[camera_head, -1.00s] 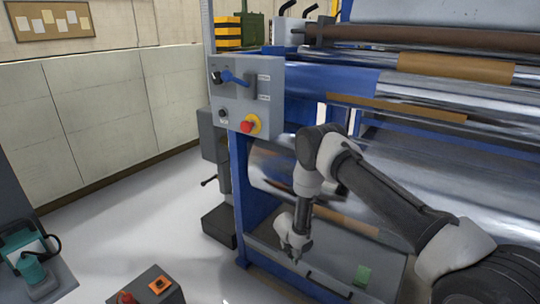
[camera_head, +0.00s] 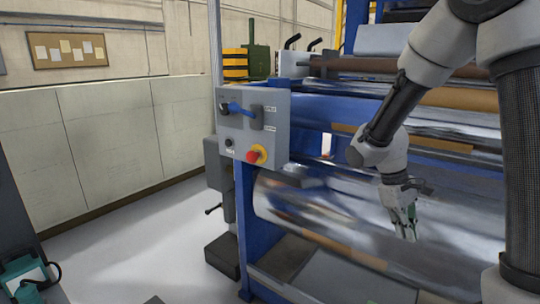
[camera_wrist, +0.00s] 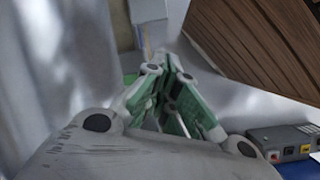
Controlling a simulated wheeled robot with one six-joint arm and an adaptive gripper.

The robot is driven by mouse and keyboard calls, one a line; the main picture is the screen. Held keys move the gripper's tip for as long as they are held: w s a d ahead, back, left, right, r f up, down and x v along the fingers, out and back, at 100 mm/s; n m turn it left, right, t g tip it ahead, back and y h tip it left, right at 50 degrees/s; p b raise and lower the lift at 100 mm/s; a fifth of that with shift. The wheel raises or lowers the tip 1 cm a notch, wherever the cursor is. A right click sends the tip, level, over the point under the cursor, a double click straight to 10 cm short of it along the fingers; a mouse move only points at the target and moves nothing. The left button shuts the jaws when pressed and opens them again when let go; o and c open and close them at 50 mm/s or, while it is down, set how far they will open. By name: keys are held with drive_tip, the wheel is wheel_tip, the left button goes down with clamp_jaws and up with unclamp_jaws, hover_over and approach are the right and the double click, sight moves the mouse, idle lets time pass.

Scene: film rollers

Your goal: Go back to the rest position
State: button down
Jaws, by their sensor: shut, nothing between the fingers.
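My gripper (camera_head: 406,228) hangs fingers down in front of the machine's large shiny lower roller (camera_head: 300,205), at the right of the head view. In the wrist view my gripper (camera_wrist: 172,72) shows its green-lined fingers drawn together, with nothing between them. My arm is raised and bent, with its upper links along the right side of the head view. I cannot tell from the picture how far the fingertips are from the roller.
A grey control panel (camera_head: 253,125) with a blue lever and a red button stands on the machine's left post. A teal item (camera_head: 25,278) is at the lower left. Open floor (camera_head: 150,245) lies left of the machine. The wrist view shows a brown ribbed surface (camera_wrist: 255,45) and a grey button box (camera_wrist: 285,143).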

drive_tip(key=s+d+r+m+t+y, duration=0.1)
drive_tip(key=s+r+m+t+y, duration=0.2)
drive_tip(key=s+r, duration=1.2)
drive_tip(key=r+m+t, duration=0.1)
drive_tip(key=m+t, duration=0.1)
drive_tip(key=t, duration=0.1)
drive_tip(key=shift+s+d+r+t, duration=0.25)
drive_tip(key=shift+t, duration=0.15)
